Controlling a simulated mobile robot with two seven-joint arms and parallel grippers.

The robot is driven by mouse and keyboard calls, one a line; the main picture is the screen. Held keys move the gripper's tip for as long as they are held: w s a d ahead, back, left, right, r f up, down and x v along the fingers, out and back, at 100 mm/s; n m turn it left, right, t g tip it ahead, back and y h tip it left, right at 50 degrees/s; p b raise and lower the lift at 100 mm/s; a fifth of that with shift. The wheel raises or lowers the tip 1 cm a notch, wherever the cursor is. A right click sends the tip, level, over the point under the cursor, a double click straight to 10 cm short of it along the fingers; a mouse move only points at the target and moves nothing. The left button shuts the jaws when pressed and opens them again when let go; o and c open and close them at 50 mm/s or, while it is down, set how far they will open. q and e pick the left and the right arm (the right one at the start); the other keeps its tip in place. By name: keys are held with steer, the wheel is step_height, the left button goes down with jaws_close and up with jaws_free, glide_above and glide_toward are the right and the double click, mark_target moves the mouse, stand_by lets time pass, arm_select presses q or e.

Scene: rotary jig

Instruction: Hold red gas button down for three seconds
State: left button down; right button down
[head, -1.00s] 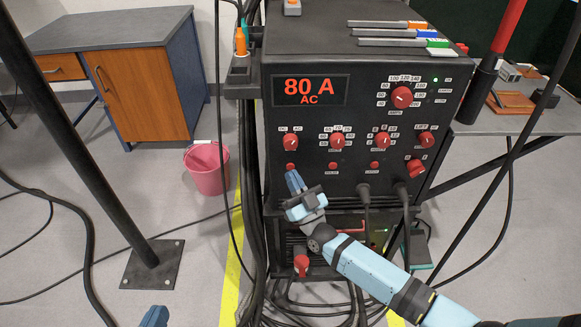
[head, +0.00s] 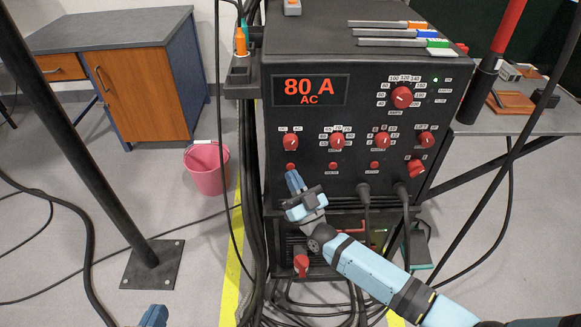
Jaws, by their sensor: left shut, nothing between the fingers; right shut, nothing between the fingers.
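The black welding machine (head: 310,185) has a row of small red buttons low on its front panel: a left one (head: 291,166), a middle one (head: 333,166) and a right one (head: 375,165). The label under the left button is hidden by my gripper, and the others are too small to read surely, so I cannot tell by label which is gas. My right gripper (head: 294,181) is shut and empty, its blue fingertips just below the left button. I cannot tell whether they touch the panel. My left gripper (head: 153,316) is shut and empty at the bottom edge, far from the machine.
Red knobs, such as the one above the left button (head: 290,141), and a lit "80 A AC" display (head: 310,91) are on the panel. Cables (head: 364,212) plug in below. A dark post (head: 95,140) and a pink bucket (head: 208,170) stand left.

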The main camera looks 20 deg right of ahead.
steer(key=shift+w+d, duration=0.1)
steer(key=shift+w, duration=0.3)
steer(key=shift+w+d, duration=0.1)
steer(key=shift+w, duration=0.25)
stand_by(0.7)
steer(key=shift+s, duration=0.15)
stand_by(2.9)
steer(key=shift+s+a, duration=0.2)
steer(key=shift+s, duration=0.4)
steer(key=shift+s+a+p, duration=0.25)
steer(key=shift+s+p, duration=0.25)
steer(key=shift+s, duration=0.3)
steer(key=shift+s+a+p, duration=0.2)
steer(key=shift+s+p, duration=0.25)
steer(key=shift+s, duration=0.4)
steer(key=shift+s+a+p, duration=0.25)
steer(key=shift+s+p, duration=0.25)
steer(key=shift+s, duration=0.3)
